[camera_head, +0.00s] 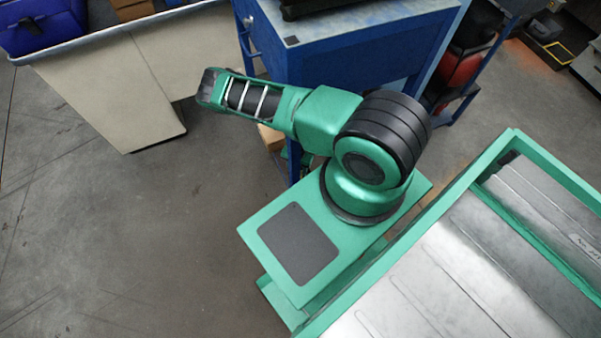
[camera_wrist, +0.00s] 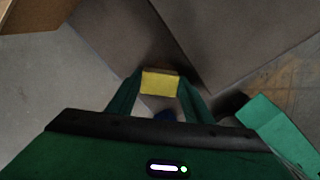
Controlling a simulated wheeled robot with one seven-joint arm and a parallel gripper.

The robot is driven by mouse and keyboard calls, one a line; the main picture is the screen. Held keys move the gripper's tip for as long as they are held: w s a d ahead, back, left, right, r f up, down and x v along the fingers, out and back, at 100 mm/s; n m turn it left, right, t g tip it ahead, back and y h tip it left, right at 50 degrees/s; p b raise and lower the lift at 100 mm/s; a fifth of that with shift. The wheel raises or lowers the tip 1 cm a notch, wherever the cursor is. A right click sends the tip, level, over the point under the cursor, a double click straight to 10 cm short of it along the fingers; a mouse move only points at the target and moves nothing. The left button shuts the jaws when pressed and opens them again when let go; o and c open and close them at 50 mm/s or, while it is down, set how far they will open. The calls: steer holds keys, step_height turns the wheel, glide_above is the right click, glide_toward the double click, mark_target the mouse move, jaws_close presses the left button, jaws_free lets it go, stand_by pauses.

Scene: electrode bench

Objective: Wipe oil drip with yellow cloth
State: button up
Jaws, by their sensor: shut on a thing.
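My gripper (camera_wrist: 160,88) shows in the wrist view, its two green fingers closed in on the sides of a yellow cloth (camera_wrist: 160,84). The cloth looks like a small folded block, with a brownish upper edge. In the head view my arm reaches to the upper left, but neither the gripper fingers nor the cloth can be seen there. I cannot make out an oil drip in either view.
In the head view a blue workbench (camera_head: 345,45) stands close behind my arm. A beige-sided unit (camera_head: 105,85) is at the upper left, with a blue bin (camera_head: 42,28) on it. Grey concrete floor (camera_head: 110,240) lies open at the left. A red object (camera_head: 458,75) is beyond the bench.

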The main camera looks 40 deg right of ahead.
steer(key=shift+w+d+f, duration=0.1)
steer(key=shift+w+d, duration=0.1)
steer(key=shift+w, duration=0.45)
steer(key=shift+w+d, duration=0.2)
steer(key=shift+w, duration=0.4)
steer(key=shift+d+f, duration=0.1)
steer(key=shift+d, duration=0.2)
steer(key=shift+s, duration=0.4)
steer(key=shift+c, duration=0.4)
steer(key=shift+s+a, duration=0.4)
steer(key=shift+s, duration=0.8)
steer(key=shift+s+a, duration=0.45)
steer(key=shift+s, duration=0.8)
steer(key=shift+s+a, duration=0.4)
steer(key=shift+s, duration=0.8)
steer(key=shift+w+d+r, duration=0.1)
steer(key=shift+w+d, duration=0.1)
steer(key=shift+w, duration=0.55)
steer(key=shift+w+d+r, duration=0.15)
steer(key=shift+w+d, duration=0.1)
steer(key=shift+w, duration=0.45)
steer(key=shift+w+d+r, duration=0.1)
steer(key=shift+w+d, duration=0.1)
steer(key=shift+w, duration=0.55)
steer(key=shift+w+d+f, duration=0.1)
steer(key=shift+w+d, duration=0.2)
steer(key=shift+w, duration=0.65)
steer(key=shift+w+d+f, duration=0.1)
steer(key=shift+w+d, duration=0.2)
steer(key=shift+w, duration=0.6)
